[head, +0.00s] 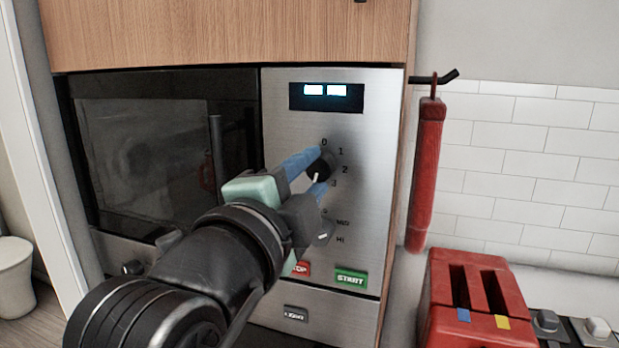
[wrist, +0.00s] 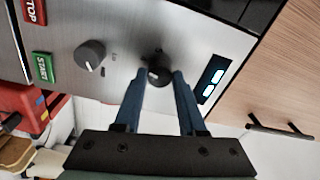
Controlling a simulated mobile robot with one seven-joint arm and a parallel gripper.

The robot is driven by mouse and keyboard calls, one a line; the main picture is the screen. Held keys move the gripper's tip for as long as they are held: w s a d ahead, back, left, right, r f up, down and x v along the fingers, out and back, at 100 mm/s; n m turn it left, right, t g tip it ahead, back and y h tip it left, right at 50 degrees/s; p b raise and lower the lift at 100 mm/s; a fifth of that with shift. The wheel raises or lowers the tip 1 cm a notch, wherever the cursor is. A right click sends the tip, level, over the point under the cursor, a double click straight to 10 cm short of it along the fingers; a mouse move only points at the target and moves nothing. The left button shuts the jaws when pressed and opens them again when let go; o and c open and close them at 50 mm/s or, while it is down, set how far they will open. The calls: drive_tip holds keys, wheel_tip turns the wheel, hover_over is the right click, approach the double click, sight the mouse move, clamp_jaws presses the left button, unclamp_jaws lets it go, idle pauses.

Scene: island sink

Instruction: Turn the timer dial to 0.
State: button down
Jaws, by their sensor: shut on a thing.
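The timer dial (head: 322,163) is a dark round knob on the microwave's steel panel, below the display. The numbers 0, 1, 2 and 3 are printed around it. Its pale pointer mark faces downward in the head view, away from the 0 at the top. My gripper (head: 320,170) has its blue fingers on either side of this dial, shut on it. The wrist view also shows the dial (wrist: 158,70) between the two fingertips. The fingers hide part of the panel's markings.
A second dial (head: 323,233) sits below, partly hidden by my gripper; it shows clearly in the wrist view (wrist: 90,55). A green START button (head: 351,279) and partly hidden red STOP button are lower.

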drive_tip(key=n, duration=0.5)
drive_tip(key=shift+d+p, duration=0.1)
drive_tip(key=shift+p, duration=0.3)
drive_tip(key=n+y+p, duration=0.1)
drive_tip(key=n, duration=0.3)
drive_tip(key=shift+n+p, duration=0.4)
drive_tip(key=n+p, duration=0.3)
drive_tip(key=n, duration=0.2)
drive_tip(key=shift+d+n, duration=0.1)
drive_tip(key=shift+n, duration=0.3)
drive_tip(key=n+p, duration=0.3)
drive_tip(key=n, duration=0.1)
drive_tip(key=shift+s+d+n+y, duration=0.1)
drive_tip(key=shift+n+y, duration=0.2)
drive_tip(key=n+p, duration=0.4)
drive_tip(key=n, duration=0.1)
drive_tip(key=shift+r+n+p, duration=0.15)
drive_tip(key=shift+n+p, duration=0.15)
drive_tip(key=shift+p, duration=0.1)
drive_tip(key=n+p, duration=0.4)
drive_tip(key=shift+r, duration=0.1)
drive_tip(key=n+p, duration=0.5)
drive_tip(key=shift+r+n+g, duration=0.1)
drive_tip(key=shift+n+g, duration=0.2)
drive_tip(key=n+p, duration=0.3)
drive_tip(key=shift+n+p, duration=0.3)
drive_tip(key=shift+n, duration=0.1)
